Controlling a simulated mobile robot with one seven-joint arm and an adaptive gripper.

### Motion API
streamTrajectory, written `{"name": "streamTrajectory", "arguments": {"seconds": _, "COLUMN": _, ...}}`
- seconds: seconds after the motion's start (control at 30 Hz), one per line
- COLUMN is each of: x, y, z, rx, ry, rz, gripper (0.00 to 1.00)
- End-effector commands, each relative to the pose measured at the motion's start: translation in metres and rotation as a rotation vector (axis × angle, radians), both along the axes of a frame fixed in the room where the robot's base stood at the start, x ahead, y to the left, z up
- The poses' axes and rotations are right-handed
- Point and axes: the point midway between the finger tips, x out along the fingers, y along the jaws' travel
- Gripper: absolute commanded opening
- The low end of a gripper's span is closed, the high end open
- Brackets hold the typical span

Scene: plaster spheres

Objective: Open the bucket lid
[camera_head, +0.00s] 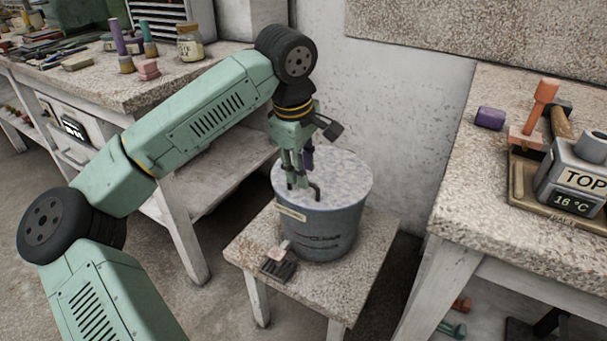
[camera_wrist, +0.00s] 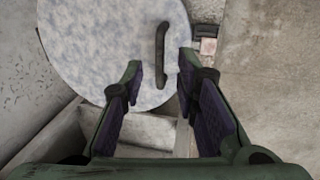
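A grey bucket (camera_head: 325,232) stands upright on a small stone-topped table. Its pale, mottled lid (camera_head: 338,180) covers the top and also fills the upper left of the wrist view (camera_wrist: 90,45). A dark bar handle (camera_wrist: 161,52) stands on the lid; in the head view its end shows beside my fingers (camera_head: 316,190). My gripper (camera_head: 296,186) points down above the lid. In the wrist view its fingers (camera_wrist: 160,75) are apart, with nothing between the tips; the handle lies just beyond them, nearer the right finger. Whether the fingertips touch the lid I cannot tell.
The small table (camera_head: 258,240) also holds a dark slotted block (camera_head: 278,264) in front of the bucket. A workbench (camera_head: 130,85) with jars stands behind left. A right bench (camera_head: 470,150) carries a tray with a grey device (camera_head: 575,175). A wall is close behind the bucket.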

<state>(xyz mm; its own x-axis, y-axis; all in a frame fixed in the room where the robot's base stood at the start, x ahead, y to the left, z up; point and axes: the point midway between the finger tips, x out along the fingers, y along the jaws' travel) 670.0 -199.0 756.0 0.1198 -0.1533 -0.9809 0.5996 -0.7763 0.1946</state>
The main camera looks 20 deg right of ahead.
Motion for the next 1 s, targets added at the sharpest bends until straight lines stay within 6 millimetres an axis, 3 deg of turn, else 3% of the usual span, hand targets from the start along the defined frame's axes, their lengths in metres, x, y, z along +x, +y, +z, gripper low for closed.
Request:
{"name": "streamTrajectory", "arguments": {"seconds": 0.2, "x": 0.002, "y": -0.003, "z": -0.019, "rx": -0.001, "ry": 0.0, "rz": 0.0, "gripper": 0.28}}
{"name": "streamTrajectory", "arguments": {"seconds": 0.5, "x": 0.002, "y": -0.004, "z": -0.021, "rx": -0.001, "ry": 0.0, "rz": 0.0, "gripper": 0.28}}
{"name": "streamTrajectory", "arguments": {"seconds": 0.9, "x": 0.002, "y": -0.003, "z": -0.02, "rx": -0.001, "ry": 0.0, "rz": 0.0, "gripper": 0.02}}
{"name": "streamTrajectory", "arguments": {"seconds": 1.0, "x": 0.002, "y": -0.004, "z": -0.02, "rx": -0.001, "ry": 0.0, "rz": 0.0, "gripper": 0.0}}
